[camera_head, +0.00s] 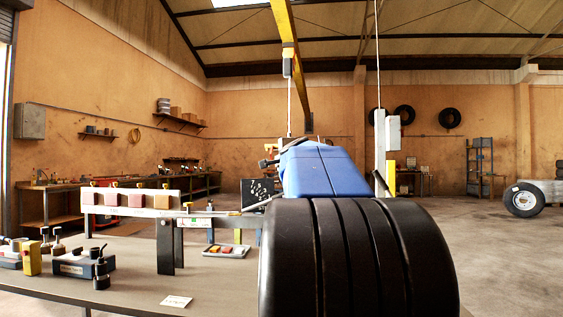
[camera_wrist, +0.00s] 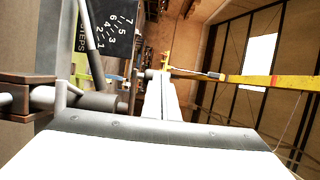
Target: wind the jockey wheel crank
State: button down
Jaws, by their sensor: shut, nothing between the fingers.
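A black board with white numbers and the word STEPS (camera_wrist: 112,28) stands at the upper left of the wrist view. It also shows small in the head view (camera_head: 257,190), left of my arm. A grey rod (camera_wrist: 92,28) crosses in front of the board. Below it, a grey metal shaft (camera_wrist: 95,101) runs sideways from a brown-and-grey block. I cannot tell which of these parts is the crank. My gripper (camera_wrist: 162,76) is shut and empty, just right of the shaft's end; contact cannot be told. In the head view my arm hides much of the area beyond it.
A workbench (camera_head: 120,272) on the left carries a rail with coloured blocks (camera_head: 140,199), a black device (camera_head: 80,265) and a small tray (camera_head: 227,251). A yellow beam (camera_head: 286,30) hangs overhead. A wheel (camera_head: 523,200) stands at the far right. Open floor lies right of my arm.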

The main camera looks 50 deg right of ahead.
jog(key=shift+x, duration=2.95)
jog(key=shift+s, duration=0.1)
